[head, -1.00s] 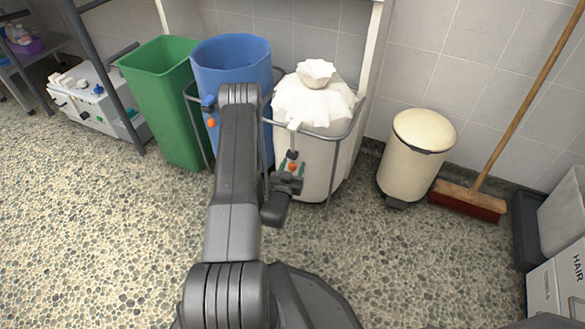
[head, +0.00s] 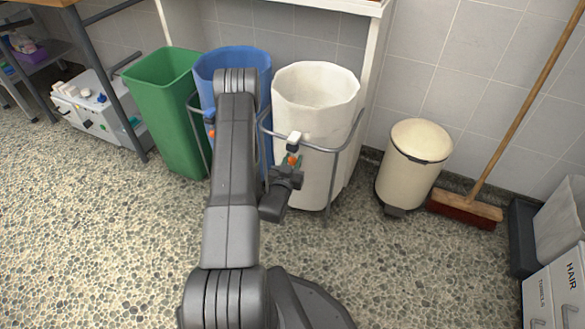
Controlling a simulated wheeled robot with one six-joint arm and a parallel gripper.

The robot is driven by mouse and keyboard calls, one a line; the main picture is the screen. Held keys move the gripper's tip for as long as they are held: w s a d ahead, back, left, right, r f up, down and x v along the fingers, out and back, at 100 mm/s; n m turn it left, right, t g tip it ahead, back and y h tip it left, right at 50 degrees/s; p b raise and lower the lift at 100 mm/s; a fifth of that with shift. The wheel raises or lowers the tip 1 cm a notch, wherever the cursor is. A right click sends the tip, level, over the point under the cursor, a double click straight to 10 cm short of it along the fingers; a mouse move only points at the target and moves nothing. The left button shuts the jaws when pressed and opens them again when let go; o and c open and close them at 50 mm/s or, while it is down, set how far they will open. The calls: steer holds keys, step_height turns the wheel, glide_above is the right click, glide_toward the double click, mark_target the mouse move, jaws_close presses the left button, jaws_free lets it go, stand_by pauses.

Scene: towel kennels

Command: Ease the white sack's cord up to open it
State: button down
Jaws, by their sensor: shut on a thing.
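The white sack (head: 318,95) stands upright in a grey metal hoop frame, its mouth wide open and round, with its inside showing. My gripper (head: 292,161) is at the sack's front left, at the height of the hoop. The cord itself is too small to make out.
An open blue sack (head: 232,68) stands close at the left, partly behind my arm, with a green bin (head: 170,95) beyond it. A cream pedal bin (head: 412,165) and a broom (head: 468,203) stand at the right. The pebbled floor in front is clear.

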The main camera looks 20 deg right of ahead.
steer(key=shift+r, duration=0.5)
steer(key=c, duration=1.1)
jaws_free()
steer(key=shift+r, duration=0.1)
steer(key=shift+s+a, duration=0.3)
steer(key=p+v, duration=0.2)
steer(key=v, duration=1.1)
steer(key=shift+d, duration=0.15)
